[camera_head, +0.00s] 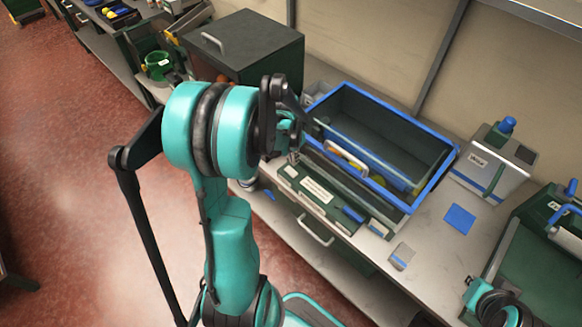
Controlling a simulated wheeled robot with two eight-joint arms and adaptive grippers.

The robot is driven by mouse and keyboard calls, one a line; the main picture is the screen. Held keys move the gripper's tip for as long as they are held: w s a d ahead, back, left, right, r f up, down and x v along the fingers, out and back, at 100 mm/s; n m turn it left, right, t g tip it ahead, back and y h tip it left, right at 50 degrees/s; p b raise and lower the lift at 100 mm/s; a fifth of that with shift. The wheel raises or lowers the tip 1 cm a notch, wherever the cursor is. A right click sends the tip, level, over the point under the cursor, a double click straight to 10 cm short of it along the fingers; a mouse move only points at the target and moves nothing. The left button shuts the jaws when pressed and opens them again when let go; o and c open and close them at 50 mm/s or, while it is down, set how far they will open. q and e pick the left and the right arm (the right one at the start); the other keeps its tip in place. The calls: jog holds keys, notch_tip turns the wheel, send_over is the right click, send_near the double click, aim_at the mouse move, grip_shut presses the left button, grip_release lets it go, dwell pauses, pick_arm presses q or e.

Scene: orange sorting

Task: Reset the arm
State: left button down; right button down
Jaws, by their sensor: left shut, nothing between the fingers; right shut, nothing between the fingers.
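My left arm (232,240) rises from the bottom, its large teal and black joint in the middle left. My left gripper (292,122) is beyond that joint, partly hidden by it, at the left end of the blue-rimmed crate (405,121). It is shut with nothing seen in it. I cannot tell whether it touches the crate. A teal and black part of my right arm (495,303) shows at the bottom right; its gripper is not seen.
The grey workbench (432,225) holds a dark green box (245,45), a grey case with a blue knob (492,165), a blue square (459,219) and a green tray (550,250) at right. A few orange items lie partly hidden in the crate. Open red floor (70,190) lies left.

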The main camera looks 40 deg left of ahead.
pick_arm(q)
jog(key=shift+r, duration=0.35)
dwell(0.3)
jog(key=s+d+r+t+b, duration=0.1)
jog(key=s+d+r+b, duration=0.1)
jog(key=d, duration=0.4)
jog(key=s+d+r+t+b, duration=0.2)
jog(key=s+d, duration=0.2)
jog(key=d, duration=0.3)
jog(key=s+d+r+n+t+b, duration=0.1)
jog(key=s+d+r+t+b, duration=0.1)
jog(key=d, duration=0.5)
jog(key=shift+s+r, duration=0.45)
jog(key=shift+s, duration=0.4)
jog(key=shift+d, duration=0.1)
